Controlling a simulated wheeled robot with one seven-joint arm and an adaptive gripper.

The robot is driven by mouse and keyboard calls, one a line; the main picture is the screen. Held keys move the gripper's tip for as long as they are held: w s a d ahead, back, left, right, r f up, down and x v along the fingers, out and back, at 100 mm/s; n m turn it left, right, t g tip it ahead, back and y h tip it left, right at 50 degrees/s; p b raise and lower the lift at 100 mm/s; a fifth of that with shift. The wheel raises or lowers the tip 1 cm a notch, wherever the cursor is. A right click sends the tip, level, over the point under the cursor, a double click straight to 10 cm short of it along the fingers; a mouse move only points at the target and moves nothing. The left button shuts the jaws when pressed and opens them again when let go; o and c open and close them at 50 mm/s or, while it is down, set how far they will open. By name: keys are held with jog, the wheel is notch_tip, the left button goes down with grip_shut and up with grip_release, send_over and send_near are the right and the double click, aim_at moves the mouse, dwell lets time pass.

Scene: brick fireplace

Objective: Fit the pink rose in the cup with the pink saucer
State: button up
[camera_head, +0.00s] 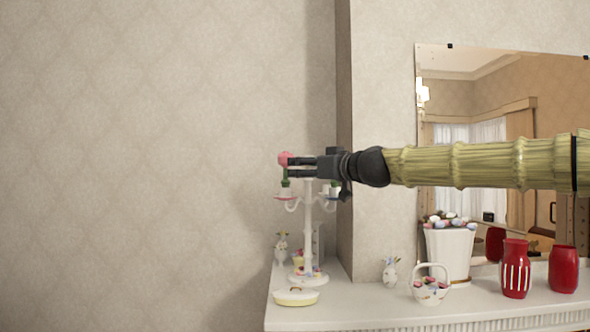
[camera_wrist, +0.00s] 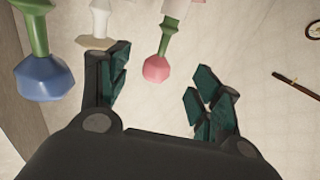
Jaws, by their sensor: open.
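The pink rose (camera_head: 284,158) stands upright on its green stem at the left side of a white branched stand. Its stem appears to go down into the white cup above the pink saucer (camera_head: 285,197); I cannot tell how deep. In the wrist view the pink rose (camera_wrist: 156,69) hangs head-down in the picture, between my open fingers and apart from both. Its stem meets a white cup (camera_wrist: 176,10). My gripper (camera_head: 298,164) reaches in from the right at the height of the bloom. In the wrist view my gripper (camera_wrist: 161,66) is open and empty.
A blue flower (camera_wrist: 45,78) is left of my gripper in the wrist view. The white stand (camera_head: 309,235) is on a white mantel (camera_head: 375,312). A yellow-white dish (camera_head: 296,297), basket (camera_head: 431,290), planter (camera_head: 450,252) and red vases (camera_head: 515,270) share it. The space left of the stand is clear.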

jog(key=shift+v, duration=1.95)
